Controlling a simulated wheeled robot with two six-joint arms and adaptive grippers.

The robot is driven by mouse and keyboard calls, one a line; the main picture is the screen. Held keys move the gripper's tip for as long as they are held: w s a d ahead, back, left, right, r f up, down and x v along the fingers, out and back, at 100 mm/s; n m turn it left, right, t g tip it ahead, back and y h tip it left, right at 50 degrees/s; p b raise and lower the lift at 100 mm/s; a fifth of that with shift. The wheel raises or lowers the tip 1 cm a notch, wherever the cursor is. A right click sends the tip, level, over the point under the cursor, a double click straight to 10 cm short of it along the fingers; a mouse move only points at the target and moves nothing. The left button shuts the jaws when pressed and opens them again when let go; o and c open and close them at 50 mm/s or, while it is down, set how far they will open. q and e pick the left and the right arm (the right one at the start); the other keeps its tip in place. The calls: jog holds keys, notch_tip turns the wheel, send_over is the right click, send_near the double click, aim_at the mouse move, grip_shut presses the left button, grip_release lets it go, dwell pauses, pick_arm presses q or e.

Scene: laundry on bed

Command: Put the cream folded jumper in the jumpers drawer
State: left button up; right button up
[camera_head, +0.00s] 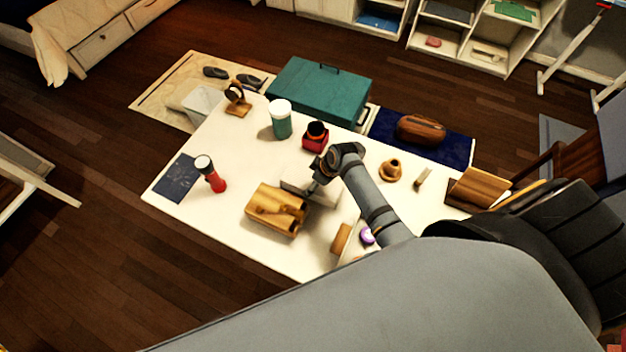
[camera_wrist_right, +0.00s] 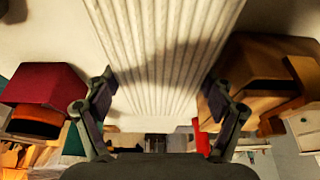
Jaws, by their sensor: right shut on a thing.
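My right gripper (camera_head: 318,176) is over the white table and shut on a pale, ribbed, block-shaped thing (camera_head: 297,189), which I take for the cream folded jumper. In the right wrist view the ribbed cream thing (camera_wrist_right: 160,45) fills the space between the two fingers. The gripper and arm hide part of it in the head view. Whether it touches the table is unclear. Drawers (camera_head: 103,40) show under the bed at the upper left; I cannot read which is for jumpers. My left gripper is not in view.
On the white table (camera_head: 235,155), a wooden block-like thing (camera_head: 276,210) stands close by the gripper, with a red-and-black jar (camera_head: 315,137) behind. A green-and-white jar (camera_head: 281,120) and red torch (camera_head: 212,176) stand left. A teal case (camera_head: 319,90) lies beyond. Floor is open at left.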

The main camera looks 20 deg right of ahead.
jog(key=shift+f, duration=0.1)
jog(key=o, duration=1.3)
